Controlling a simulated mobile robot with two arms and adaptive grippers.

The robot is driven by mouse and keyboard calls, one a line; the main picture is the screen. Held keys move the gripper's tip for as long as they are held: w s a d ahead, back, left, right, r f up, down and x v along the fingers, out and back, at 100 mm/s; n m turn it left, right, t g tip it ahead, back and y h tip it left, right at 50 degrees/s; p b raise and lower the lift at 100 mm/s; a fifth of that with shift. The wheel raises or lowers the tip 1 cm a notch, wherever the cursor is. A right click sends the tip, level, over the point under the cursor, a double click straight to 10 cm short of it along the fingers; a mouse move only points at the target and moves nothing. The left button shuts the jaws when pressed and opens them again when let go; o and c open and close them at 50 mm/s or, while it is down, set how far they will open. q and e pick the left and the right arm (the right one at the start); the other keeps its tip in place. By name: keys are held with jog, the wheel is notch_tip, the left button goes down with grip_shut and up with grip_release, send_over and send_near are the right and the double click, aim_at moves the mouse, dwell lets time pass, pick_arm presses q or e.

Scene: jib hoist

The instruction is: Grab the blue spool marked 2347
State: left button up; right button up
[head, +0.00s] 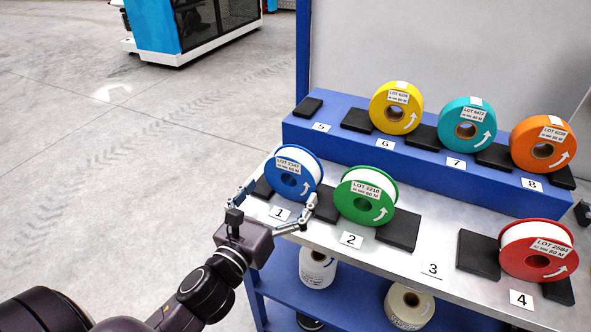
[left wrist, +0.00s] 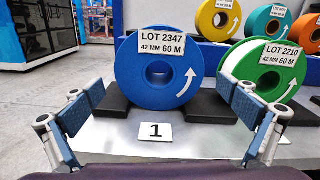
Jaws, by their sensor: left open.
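The blue spool (head: 291,178) stands upright at place 1 on the front shelf. In the left wrist view the blue spool (left wrist: 159,72) fills the middle, and its label reads LOT 2347, 42 MM 60 M. It rests between black pads. My left gripper (head: 277,208) is open in front of the spool, one finger on each side. In the left wrist view its padded fingers (left wrist: 160,100) stand wide apart, with the spool beyond and between them, apparently apart from both. My right gripper is in neither view.
A green spool (head: 366,197) stands close to the right at place 2, near my gripper's right finger. A red spool (head: 538,250) is at place 4. Yellow (head: 396,108), teal (head: 467,126) and orange (head: 543,145) spools stand on the raised blue step behind.

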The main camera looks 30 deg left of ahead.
aim_at(294, 183)
pick_arm(q)
jog(key=shift+w+r, duration=0.1)
jog(key=shift+w, duration=1.15)
jog(key=w, duration=0.1)
jog(key=w+p, duration=0.1)
jog(key=w, duration=0.1)
jog(key=shift+w+f, duration=0.1)
jog(key=shift+f, duration=0.25)
jog(key=shift+w, duration=0.15)
jog(key=c, duration=1.1)
jog(key=shift+c, duration=0.6)
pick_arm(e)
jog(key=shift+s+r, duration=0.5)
pick_arm(q)
jog(key=shift+r, duration=0.15)
